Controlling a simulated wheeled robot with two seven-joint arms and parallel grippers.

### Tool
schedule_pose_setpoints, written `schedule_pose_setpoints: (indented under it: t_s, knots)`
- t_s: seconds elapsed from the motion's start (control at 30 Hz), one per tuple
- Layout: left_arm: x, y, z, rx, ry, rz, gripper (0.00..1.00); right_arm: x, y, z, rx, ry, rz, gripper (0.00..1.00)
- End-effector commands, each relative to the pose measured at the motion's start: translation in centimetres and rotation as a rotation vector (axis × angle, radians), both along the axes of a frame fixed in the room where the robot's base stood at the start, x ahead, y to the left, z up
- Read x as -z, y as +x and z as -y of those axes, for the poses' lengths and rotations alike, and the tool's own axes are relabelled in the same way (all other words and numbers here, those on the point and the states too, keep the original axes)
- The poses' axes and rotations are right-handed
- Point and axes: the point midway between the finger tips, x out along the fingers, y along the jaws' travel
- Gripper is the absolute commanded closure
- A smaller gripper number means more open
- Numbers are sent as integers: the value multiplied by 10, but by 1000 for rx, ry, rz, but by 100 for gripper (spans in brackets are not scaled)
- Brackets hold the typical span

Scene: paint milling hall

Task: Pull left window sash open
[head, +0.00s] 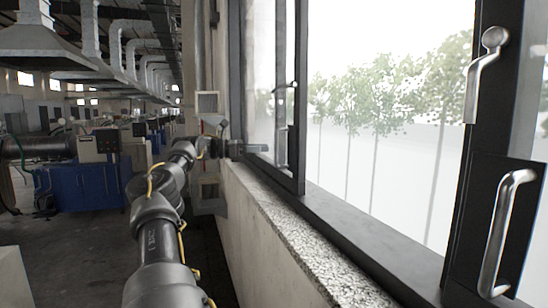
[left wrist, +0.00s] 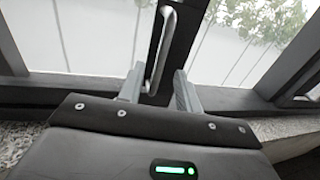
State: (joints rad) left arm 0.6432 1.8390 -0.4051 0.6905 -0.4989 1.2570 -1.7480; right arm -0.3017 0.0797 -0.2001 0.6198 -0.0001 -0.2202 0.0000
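The left window sash (head: 300,110) has a dark stile with a lever handle (head: 284,90) above and a pull handle below, partly hidden in the head view. My left gripper (head: 262,148) reaches it from the left. In the left wrist view, the silver bar of the pull handle (left wrist: 163,50) runs up the dark stile. The fingers of my left gripper (left wrist: 158,92) stand apart, one on each side of the handle's lower end. Gaps show between the fingers and the bar, and I cannot tell whether either touches it. My right gripper is not in view.
A speckled stone sill (head: 285,235) runs below the dark window frame. Another sash (head: 470,210) at the right has a lever handle (head: 484,75) and a pull handle (head: 507,235). Blue machines (head: 85,185) stand at the left, with open floor before them.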

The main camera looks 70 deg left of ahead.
Motion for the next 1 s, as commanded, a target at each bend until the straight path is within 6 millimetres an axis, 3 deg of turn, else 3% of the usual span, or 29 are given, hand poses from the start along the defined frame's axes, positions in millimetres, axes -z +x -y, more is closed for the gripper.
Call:
schedule_pose_setpoints:
  t_s: [0.1,0.3,1.0]
  knots:
    - [2,-18,-5,-2,1,-1,66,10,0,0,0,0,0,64]
    - [0,-31,-8,0,1,0,66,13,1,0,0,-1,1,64]
    - [0,-32,-8,1,0,0,66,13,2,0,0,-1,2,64]
